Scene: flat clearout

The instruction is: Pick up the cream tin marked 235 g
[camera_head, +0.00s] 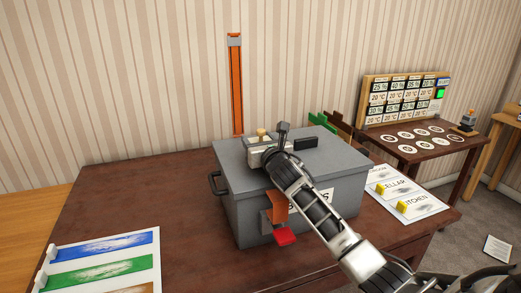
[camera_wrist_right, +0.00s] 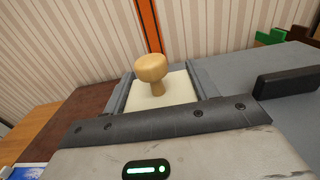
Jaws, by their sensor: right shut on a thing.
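My right gripper (camera_head: 263,147) is over the lid of a grey box. It is shut on a cream tin with a round wooden knob (camera_head: 262,132). In the right wrist view the cream tin (camera_wrist_right: 178,92) sits between the two grey fingers (camera_wrist_right: 160,92), knob upward. Its sides are hidden by the gripper, and no 235 g marking shows. I cannot tell whether the tin touches the lid. My left gripper is not in view.
The grey box (camera_head: 240,205) stands on a brown table (camera_head: 130,200), with a black handle (camera_head: 306,143) on its lid and a red-tipped orange latch (camera_head: 278,215) in front. A colour-striped board (camera_head: 100,268) lies front left. Cards with yellow blocks (camera_head: 402,206) lie right.

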